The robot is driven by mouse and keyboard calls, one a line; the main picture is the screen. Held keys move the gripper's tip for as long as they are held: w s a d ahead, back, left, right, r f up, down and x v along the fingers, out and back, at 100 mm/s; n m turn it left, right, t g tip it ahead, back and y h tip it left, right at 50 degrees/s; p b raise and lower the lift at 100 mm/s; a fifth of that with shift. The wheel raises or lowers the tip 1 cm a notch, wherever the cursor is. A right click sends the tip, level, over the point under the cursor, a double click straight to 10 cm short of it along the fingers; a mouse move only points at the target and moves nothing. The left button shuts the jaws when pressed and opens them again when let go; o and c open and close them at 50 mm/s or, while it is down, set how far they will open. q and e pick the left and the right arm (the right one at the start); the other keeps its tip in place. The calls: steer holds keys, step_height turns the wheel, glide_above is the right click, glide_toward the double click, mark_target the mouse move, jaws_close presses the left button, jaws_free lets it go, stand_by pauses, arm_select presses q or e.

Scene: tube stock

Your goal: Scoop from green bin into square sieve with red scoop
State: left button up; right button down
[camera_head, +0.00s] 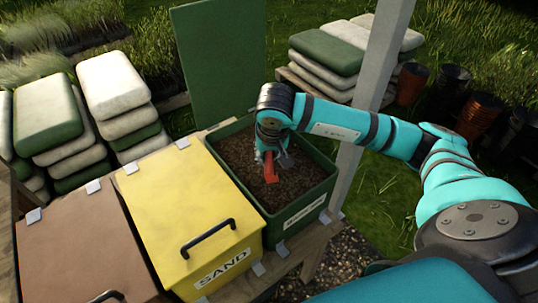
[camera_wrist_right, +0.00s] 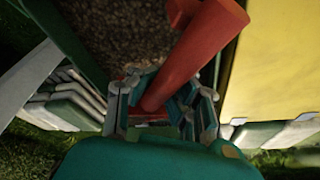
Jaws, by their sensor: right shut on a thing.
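The green bin (camera_head: 325,187) stands open in the head view, filled with dark brown crumbly material (camera_head: 235,158). Its green lid stands raised behind it. My right gripper (camera_head: 271,153) is over the bin and shut on the red scoop (camera_head: 270,168). In the right wrist view the scoop's red handle (camera_wrist_right: 195,55) runs up between the fingers (camera_wrist_right: 160,105). The scoop's lower part is mostly hidden, so I cannot tell whether it touches the material or holds any. The square sieve is not in view. My left gripper is not in view.
A closed yellow sand bin (camera_head: 185,200) stands left of the green bin, with a closed brown bin (camera_head: 85,245) beyond it. A grey post (camera_head: 376,85) rises close to the right of the green bin. Stacked sacks (camera_head: 112,85) and pots (camera_head: 480,115) stand around.

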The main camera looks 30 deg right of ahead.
mark_target(269, 154)
steer(key=shift+s+a+r+t, duration=0.15)
steer(key=shift+s+r, duration=0.15)
steer(key=shift+r, duration=0.25)
steer(key=shift+s+a+r+t, duration=0.15)
steer(key=shift+s+r, duration=0.1)
steer(key=shift+r, duration=0.3)
steer(key=shift+s+a+r+t, duration=0.15)
steer(key=shift+s+r, duration=0.15)
steer(key=shift+r, duration=0.25)
